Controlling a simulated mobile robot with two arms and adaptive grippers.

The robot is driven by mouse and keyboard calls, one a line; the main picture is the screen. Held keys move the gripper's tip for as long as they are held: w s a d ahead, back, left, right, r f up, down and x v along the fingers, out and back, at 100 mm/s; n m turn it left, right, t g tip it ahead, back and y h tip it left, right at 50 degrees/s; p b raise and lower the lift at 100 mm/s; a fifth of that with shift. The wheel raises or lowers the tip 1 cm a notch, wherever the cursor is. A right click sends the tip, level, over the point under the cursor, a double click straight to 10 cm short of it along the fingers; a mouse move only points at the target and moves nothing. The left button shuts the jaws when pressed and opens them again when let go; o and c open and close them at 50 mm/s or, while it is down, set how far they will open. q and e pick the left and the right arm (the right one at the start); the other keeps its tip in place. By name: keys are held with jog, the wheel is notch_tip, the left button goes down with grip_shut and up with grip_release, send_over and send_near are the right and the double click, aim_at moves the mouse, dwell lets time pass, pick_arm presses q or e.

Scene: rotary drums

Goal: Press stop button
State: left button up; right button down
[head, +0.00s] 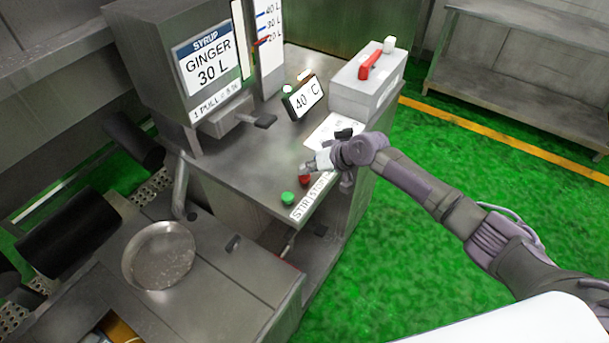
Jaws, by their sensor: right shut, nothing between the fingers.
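A red button (304,180) sits on the metal counter top near its front edge, beside a green button (288,198). A label (312,197) along that edge reads "STIR | STO…", with its end hidden by my gripper. My right gripper (308,169) is shut and empty. Its tip is right at the red button and covers part of it; I cannot tell whether it touches. My left gripper is out of view.
A syrup dispenser (209,62) marked "GINGER 30 L" and a small "40 °C" display (305,97) stand behind. A grey box (367,85) with a red lever is at the back right. A round metal pan (159,255) lies at lower left. Green floor is open at right.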

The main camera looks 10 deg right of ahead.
aim_at(308, 176)
jog(key=shift+f+b, duration=0.4)
jog(key=shift+f, duration=0.25)
dwell(0.6)
jog(key=shift+r+p, duration=0.95)
jog(key=shift+r, duration=0.1)
notch_tip(308, 176, up, 5)
jog(key=p, duration=0.4)
jog(key=shift+r+p, duration=0.1)
jog(key=shift+p, duration=0.2)
jog(key=shift+d, duration=0.1)
